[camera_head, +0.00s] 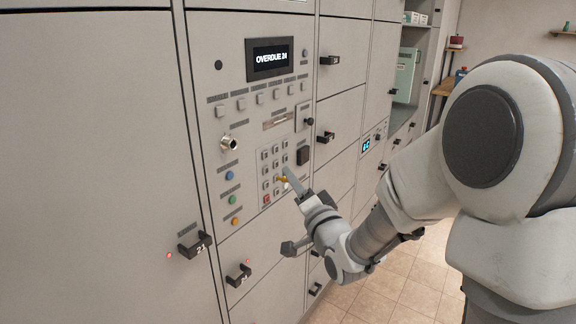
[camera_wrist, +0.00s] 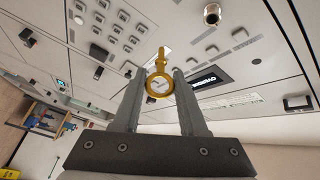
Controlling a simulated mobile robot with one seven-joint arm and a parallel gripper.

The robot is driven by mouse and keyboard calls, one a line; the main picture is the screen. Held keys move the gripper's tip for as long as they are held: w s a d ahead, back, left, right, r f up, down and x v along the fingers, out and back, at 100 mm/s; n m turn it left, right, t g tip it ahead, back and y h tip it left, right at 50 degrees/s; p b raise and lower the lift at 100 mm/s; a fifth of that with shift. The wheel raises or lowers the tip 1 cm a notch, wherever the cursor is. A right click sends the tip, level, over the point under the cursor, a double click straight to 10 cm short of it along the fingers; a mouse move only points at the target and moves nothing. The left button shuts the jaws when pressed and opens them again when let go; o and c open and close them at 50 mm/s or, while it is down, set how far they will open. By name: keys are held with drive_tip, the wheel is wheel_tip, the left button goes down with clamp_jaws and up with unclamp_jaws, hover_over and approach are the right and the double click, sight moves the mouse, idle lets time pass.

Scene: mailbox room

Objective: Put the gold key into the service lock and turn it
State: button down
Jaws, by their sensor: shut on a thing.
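My gripper (camera_head: 289,180) is in front of the panel, by the keypad in the head view. In the wrist view its two fingers (camera_wrist: 158,84) are shut on the ring-shaped bow of the gold key (camera_wrist: 158,68). The key's shaft points away from the fingers toward the panel. In the head view the key (camera_head: 281,179) shows as a small yellow piece at the fingertips. The service lock, apparently the round metal cylinder (camera_head: 229,143), is up and left of my gripper. It also shows at the top right of the wrist view (camera_wrist: 212,14), apart from the key.
The panel has a display (camera_head: 270,59) reading "OVERDUE 24", a keypad (camera_head: 277,168), and coloured buttons (camera_head: 232,200) below the lock. A black block (camera_head: 303,156) and a dark knob (camera_head: 309,121) stick out at right. Locker handles (camera_head: 195,245) protrude below.

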wheel_tip(320, 180, up, 6)
drive_tip(key=s+a+t+y, duration=0.1)
drive_tip(key=a+y, duration=0.1)
drive_tip(key=w+a, duration=0.6)
drive_tip(key=a, duration=0.1)
drive_tip(key=shift+f, duration=0.25)
idle(0.3)
drive_tip(key=shift+a, duration=0.1)
drive_tip(key=shift+s+b, duration=0.1)
drive_tip(key=shift+b, duration=1.2)
idle(1.5)
drive_tip(key=shift+w+a+b, duration=0.65)
drive_tip(key=shift+w+a, duration=0.15)
drive_tip(key=shift+a, duration=0.2)
idle(0.9)
drive_tip(key=shift+b, duration=0.4)
idle(0.5)
drive_tip(key=shift+a+r+m+p, duration=0.1)
drive_tip(key=shift+r+m+p, duration=0.05)
drive_tip(key=shift+m+p, duration=0.25)
